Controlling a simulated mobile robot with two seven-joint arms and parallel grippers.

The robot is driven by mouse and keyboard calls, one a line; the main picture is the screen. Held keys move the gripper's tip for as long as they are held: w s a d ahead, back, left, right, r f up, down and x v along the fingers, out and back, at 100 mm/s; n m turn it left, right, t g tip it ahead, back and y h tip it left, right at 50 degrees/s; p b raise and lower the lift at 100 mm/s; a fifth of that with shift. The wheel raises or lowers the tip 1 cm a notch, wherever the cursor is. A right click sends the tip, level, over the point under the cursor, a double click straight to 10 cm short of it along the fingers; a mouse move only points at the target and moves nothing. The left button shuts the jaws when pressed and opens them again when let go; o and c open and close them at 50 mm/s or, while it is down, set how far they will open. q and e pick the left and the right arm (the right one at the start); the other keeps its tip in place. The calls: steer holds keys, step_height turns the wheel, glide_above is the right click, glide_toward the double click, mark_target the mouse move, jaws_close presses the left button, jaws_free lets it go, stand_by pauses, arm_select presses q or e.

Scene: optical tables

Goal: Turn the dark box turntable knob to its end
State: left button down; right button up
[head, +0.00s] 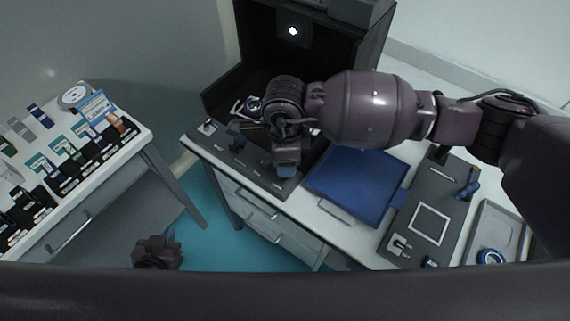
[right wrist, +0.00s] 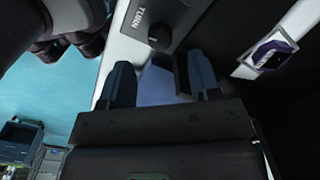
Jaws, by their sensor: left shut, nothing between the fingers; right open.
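The dark box (head: 236,86) stands open at the back of the middle table, with a control strip (head: 226,153) along its front edge. In the right wrist view, a round dark knob (right wrist: 160,37) marked TURN sits on the grey strip, beyond my right fingertips. I cannot single the knob out in the head view. My right gripper (head: 262,152) is open and empty over the strip; its fingers show apart in the right wrist view (right wrist: 160,82), not touching the knob. My left gripper (head: 169,236) is shut and empty above the floor, away from the tables.
A watch-like item (right wrist: 272,54) lies inside the box, behind the knob. A blue mat (head: 355,183) and a grey tray (head: 428,222) with small tools lie to the right. A side table (head: 138,142) at left holds labelled items. Teal floor lies between the tables.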

steer(key=shift+r, duration=2.7)
